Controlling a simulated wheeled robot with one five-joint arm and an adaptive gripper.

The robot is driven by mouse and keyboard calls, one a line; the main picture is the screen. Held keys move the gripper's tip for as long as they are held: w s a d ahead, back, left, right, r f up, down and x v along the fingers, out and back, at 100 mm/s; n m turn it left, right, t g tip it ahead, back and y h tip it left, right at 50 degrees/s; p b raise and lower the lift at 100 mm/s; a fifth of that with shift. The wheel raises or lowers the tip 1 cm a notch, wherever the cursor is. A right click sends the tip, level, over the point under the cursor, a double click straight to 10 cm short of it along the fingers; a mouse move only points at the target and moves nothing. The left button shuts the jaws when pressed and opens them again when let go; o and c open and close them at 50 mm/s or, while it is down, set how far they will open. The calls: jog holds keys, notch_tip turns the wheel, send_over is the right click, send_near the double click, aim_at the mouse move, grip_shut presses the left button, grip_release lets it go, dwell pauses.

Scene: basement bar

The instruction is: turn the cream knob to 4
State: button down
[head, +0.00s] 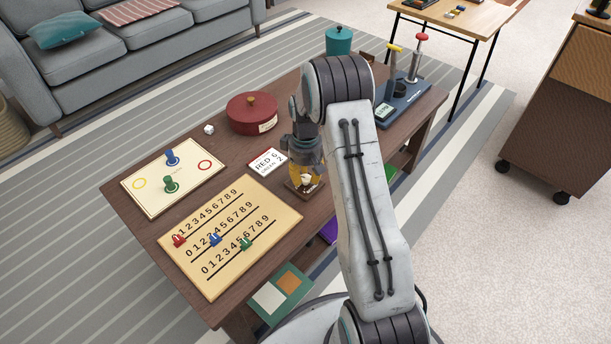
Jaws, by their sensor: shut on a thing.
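My gripper (307,172) points down over a small dark brown base (302,192) near the right edge of the low brown table. Its amber fingers are shut on the cream knob (306,181), which shows as a pale patch between them. Most of the knob is hidden by the fingers. The knob's pointer and the marks on the base are too small or covered to read.
Left of the base lie a card (268,161) and a number board (228,234) with red, blue and green sliders. A pawn board (173,175), die (209,129) and red pot (252,113) stand farther back. A blue-grey device (405,103) with upright handles stands right.

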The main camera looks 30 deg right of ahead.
aim_at(305, 178)
jog(key=m+p, duration=0.1)
jog(key=m, duration=0.4)
jog(key=shift+p, duration=0.4)
jog(key=m+p, duration=0.1)
jog(key=m, duration=0.3)
jog(key=shift+m, duration=0.3)
jog(key=shift+f, duration=0.1)
jog(key=c, duration=0.9)
grip_release()
jog(key=shift+o, duration=0.2)
notch_tip(305, 178, up, 12)
